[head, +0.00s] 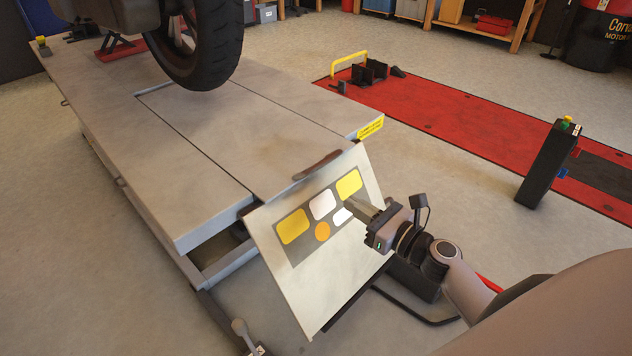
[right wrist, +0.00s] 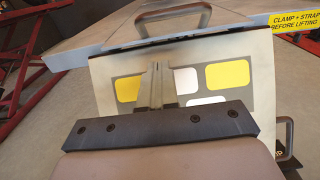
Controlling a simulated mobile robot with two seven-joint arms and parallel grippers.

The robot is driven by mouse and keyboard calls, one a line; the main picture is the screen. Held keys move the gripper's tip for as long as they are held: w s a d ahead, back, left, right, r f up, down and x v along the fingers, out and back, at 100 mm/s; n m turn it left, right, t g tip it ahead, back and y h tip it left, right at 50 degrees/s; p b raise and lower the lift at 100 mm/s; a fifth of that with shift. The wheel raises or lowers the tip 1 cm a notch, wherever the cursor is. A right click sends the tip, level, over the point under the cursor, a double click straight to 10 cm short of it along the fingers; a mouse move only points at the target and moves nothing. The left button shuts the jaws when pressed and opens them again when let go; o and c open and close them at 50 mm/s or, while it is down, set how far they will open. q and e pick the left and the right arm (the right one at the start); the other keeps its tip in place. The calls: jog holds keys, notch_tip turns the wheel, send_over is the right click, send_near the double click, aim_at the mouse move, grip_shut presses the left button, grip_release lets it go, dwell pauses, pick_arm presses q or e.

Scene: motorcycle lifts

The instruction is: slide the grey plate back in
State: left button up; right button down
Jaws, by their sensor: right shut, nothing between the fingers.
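The grey plate (head: 235,115) is the long flat panel in the lift's deck, with dark seams along its side and far end. A curved handle (head: 318,166) is at its near end; the handle also shows at the top of the right wrist view (right wrist: 172,18). A tilted board (head: 330,245) with yellow, white and orange patches hangs below that end. My right gripper (head: 352,208) is shut and empty in front of the board, lower than the handle and apart from it. Its fingers (right wrist: 155,80) overlap the patches in the right wrist view. My left gripper is not in view.
A motorcycle's black tyre (head: 203,45) is over the deck's far part. A dark post (head: 548,165) with a green and yellow top stands at the right. A red lift (head: 450,125) lies flat behind it. Open floor (head: 440,175) lies between.

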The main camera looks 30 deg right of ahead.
aim_at(304, 173)
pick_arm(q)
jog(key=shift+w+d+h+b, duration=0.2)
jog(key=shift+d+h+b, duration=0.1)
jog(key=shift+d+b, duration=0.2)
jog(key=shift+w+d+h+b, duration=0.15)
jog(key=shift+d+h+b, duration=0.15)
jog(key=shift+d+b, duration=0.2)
pick_arm(e)
jog(key=x, duration=1.1)
jog(key=shift+w, duration=0.15)
jog(key=shift+a, duration=0.1)
jog(key=b+x, duration=0.1)
jog(key=x, duration=0.2)
jog(key=shift+w, duration=0.35)
jog(key=shift+w+a, duration=0.2)
jog(key=shift+w, duration=0.15)
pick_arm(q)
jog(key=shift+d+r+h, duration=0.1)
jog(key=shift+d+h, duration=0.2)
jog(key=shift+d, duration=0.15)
pick_arm(e)
jog(key=shift+w+r, duration=0.1)
jog(key=shift+r, duration=0.15)
